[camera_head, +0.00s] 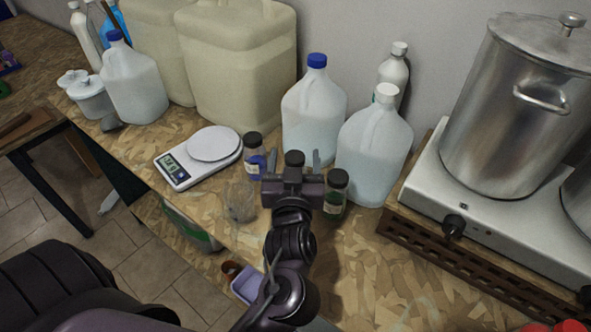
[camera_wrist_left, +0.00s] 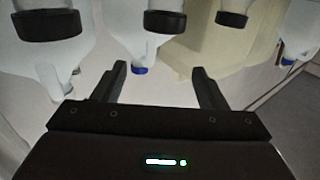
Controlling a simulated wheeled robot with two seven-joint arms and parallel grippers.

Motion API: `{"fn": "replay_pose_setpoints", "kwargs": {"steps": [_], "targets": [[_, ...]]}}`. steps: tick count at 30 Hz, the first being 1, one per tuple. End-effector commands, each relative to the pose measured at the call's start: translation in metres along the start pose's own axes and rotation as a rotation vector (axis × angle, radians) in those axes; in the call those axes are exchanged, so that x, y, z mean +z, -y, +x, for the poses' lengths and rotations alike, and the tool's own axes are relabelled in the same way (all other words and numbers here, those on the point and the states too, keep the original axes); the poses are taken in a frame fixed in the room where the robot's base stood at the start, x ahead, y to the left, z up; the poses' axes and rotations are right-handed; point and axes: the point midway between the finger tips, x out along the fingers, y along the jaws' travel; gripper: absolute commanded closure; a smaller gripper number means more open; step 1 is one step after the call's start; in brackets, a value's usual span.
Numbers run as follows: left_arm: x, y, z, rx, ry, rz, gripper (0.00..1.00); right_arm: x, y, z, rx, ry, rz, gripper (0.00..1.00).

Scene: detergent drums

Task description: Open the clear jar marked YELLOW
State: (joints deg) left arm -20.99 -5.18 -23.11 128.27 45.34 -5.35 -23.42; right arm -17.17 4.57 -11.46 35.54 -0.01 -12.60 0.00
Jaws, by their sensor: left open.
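Three small jars with black lids stand in a row on the chipboard bench. The left jar (camera_head: 254,168) has a blue label or content; the right jar (camera_head: 335,198) looks dark green. The middle jar shows only its black lid (camera_head: 294,157), its body hidden behind my left gripper (camera_head: 294,165). No YELLOW marking is readable. My left gripper is open and empty, its fingers to either side of the middle lid in the head view. The wrist view is upside down; there the middle lid (camera_wrist_left: 165,21) lies beyond the open fingers (camera_wrist_left: 160,78), apart from them. My right gripper is not in view.
Behind the jars stand two water jugs, one blue-capped (camera_head: 314,110) and one white-capped (camera_head: 374,150). A scale (camera_head: 211,146) and a clear glass (camera_head: 240,203) are to the left. A hotplate (camera_head: 430,185) with a steel pot (camera_head: 510,120) is at right. The front bench is fairly clear.

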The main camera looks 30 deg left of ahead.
Motion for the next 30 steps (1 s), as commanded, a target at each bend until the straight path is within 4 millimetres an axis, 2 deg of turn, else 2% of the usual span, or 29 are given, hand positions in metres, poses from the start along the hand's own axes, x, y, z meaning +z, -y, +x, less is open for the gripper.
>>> {"fn": "replay_pose_setpoints", "kwargs": {"steps": [6, 11, 13, 19, 27, 30], "targets": [[0.045, 0.001, -0.001, 0.000, 0.004, 0.007, 0.34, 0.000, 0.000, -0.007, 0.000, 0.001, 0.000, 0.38], [0.073, 0.000, -0.001, 0.001, 0.003, 0.004, 0.34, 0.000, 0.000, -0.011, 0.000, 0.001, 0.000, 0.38], [0.069, 0.000, 0.010, 0.000, -0.002, 0.001, 0.34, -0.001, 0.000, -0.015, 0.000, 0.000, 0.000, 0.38], [0.070, 0.001, 0.023, -0.001, -0.001, 0.001, 0.34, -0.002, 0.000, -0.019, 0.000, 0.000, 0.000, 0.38], [0.068, 0.000, 0.065, 0.000, -0.002, 0.002, 0.34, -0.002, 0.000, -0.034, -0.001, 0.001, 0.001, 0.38], [0.069, 0.000, 0.073, 0.001, 0.000, 0.000, 0.34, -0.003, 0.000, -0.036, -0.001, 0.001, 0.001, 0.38]]}}
